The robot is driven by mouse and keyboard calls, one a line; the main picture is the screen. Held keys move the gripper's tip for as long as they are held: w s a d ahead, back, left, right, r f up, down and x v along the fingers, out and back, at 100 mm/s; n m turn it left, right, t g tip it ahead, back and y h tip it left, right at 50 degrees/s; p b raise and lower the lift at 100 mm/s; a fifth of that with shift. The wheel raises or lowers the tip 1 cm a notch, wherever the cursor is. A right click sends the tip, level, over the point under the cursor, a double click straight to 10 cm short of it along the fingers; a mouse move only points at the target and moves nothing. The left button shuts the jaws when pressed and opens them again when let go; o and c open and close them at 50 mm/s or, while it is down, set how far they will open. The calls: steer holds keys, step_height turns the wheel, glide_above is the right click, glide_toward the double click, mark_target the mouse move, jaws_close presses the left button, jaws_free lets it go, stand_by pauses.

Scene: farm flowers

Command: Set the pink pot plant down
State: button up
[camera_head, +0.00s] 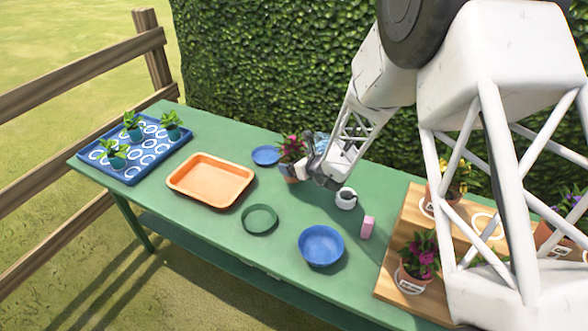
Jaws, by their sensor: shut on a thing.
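The pink pot plant (291,148) has dark green leaves and pink blooms above a terracotta pot. It is upright over the far middle of the green table. My gripper (296,171) is shut on it, and the fingers hide much of the pot. I cannot tell whether the pot's base touches the table. A flat blue saucer (265,155) lies just left of it. A second pink-flowered plant (420,254) stands in a labelled pot on the wooden board at the right.
An orange tray (187,195), dark green ring-like dish (260,219), blue bowl (321,246), white pot (346,199) and pink block (367,227) sit on the table (290,222). A blue tray (131,177) with seedlings is at left. The wooden board (392,262) holds more pots. A hedge stands behind.

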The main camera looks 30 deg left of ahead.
steer(key=shift+f, duration=1.4)
steer(key=shift+f, duration=0.2)
steer(key=o, duration=0.9)
steer(key=shift+d+r, duration=0.1)
steer(key=shift+r, duration=0.1)
steer(key=shift+v, duration=5.9)
